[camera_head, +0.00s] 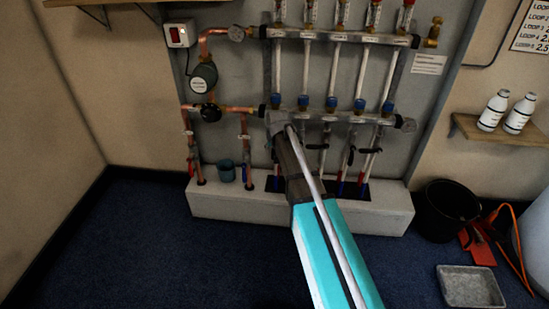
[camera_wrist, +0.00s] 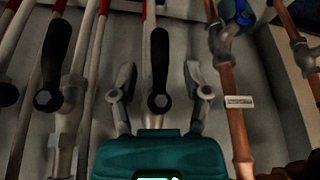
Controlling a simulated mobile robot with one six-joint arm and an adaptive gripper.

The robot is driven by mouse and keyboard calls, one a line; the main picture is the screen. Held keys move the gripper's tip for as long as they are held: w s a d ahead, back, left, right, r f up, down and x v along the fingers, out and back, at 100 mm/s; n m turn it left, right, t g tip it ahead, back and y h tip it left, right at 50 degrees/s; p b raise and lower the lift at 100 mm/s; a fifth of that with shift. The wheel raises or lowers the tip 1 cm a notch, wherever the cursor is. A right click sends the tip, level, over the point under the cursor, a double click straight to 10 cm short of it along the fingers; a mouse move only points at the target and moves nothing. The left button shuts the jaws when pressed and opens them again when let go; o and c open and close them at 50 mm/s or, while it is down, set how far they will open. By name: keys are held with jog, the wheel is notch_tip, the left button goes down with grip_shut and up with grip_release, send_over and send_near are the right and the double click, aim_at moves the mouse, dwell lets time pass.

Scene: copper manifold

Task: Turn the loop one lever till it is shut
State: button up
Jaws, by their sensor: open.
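A lever with a black handle (camera_wrist: 158,65) stands between my open fingers in the wrist view. It lies along its white pipe, with a hex nut at its lower end. It is the lever nearest the copper pipework, which fits loop one, but I cannot read a label on it. My gripper (camera_wrist: 160,72) is open, one finger on each side of the handle, with a visible gap on both sides. In the head view my arm reaches up to the lower manifold bar (camera_head: 345,117) and hides this lever and most of the gripper.
A neighbouring black lever (camera_wrist: 56,60) stands to the left in the wrist view. A copper pipe (camera_wrist: 228,110) runs close on the right. In the head view, a black bucket (camera_head: 447,212), a grey tray (camera_head: 470,287) and a red tool (camera_head: 480,245) are on the floor at right.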

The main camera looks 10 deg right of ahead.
aim_at(274, 151)
jog(key=shift+b+x, duration=1.35)
jog(key=shift+x, duration=0.45)
